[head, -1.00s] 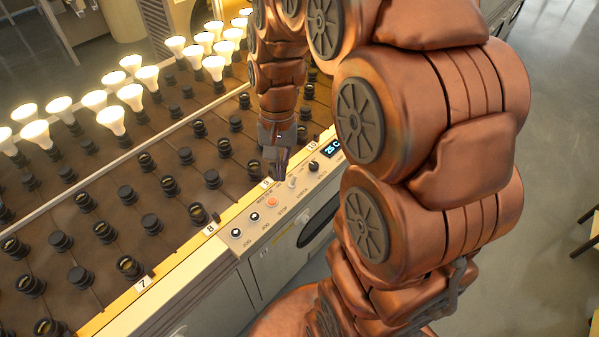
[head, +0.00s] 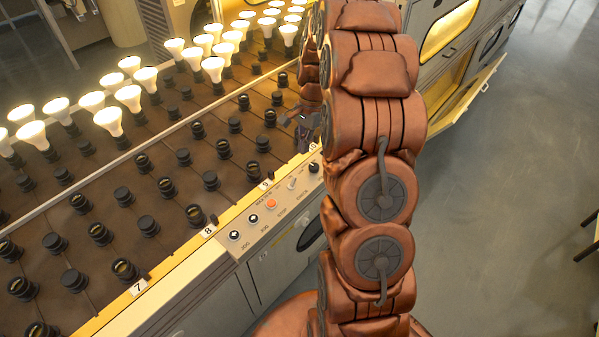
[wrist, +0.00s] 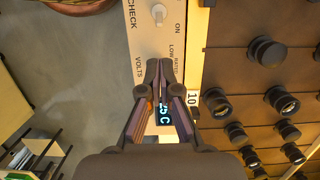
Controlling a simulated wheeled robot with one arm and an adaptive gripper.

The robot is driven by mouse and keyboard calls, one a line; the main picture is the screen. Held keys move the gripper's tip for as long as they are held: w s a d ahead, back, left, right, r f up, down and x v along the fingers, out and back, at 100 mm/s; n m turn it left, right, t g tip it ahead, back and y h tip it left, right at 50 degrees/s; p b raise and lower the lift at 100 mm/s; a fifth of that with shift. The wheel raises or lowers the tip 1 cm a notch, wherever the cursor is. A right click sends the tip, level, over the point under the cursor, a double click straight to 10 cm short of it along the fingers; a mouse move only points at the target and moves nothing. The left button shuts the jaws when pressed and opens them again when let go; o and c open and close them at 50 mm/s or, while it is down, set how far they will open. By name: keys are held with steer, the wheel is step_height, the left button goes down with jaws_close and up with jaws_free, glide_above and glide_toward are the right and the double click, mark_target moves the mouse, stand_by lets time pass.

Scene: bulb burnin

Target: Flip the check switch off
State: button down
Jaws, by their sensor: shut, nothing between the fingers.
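The check switch (head: 292,183) is a small pale toggle on the light control panel (head: 250,243), to the right of the orange button. In the wrist view the switch (wrist: 158,14) is near the top edge, between the CHECK and ON lettering. I cannot tell for sure which way its lever leans. My gripper (wrist: 159,66) is shut and empty, with its fingertips over the panel by the LOW/RATED lettering, below and apart from the switch. In the head view my gripper (head: 303,124) is beyond the switch, partly hidden by my arm.
The panel also has an orange button (head: 271,203), two dark buttons, a black knob (head: 314,167) and a blue display (wrist: 164,115) partly covered by my fingers. The brown socket bed (head: 110,165) with several lit bulbs lies to the left. Grey floor (head: 490,200) is open on the right.

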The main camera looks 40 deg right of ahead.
mark_target(298, 182)
steer(key=f, duration=0.3)
steer(key=a+f+p, duration=0.1)
steer(key=f, duration=0.2)
steer(key=a+f+p, duration=0.1)
steer(key=f, duration=0.3)
steer(key=shift+s, duration=0.2)
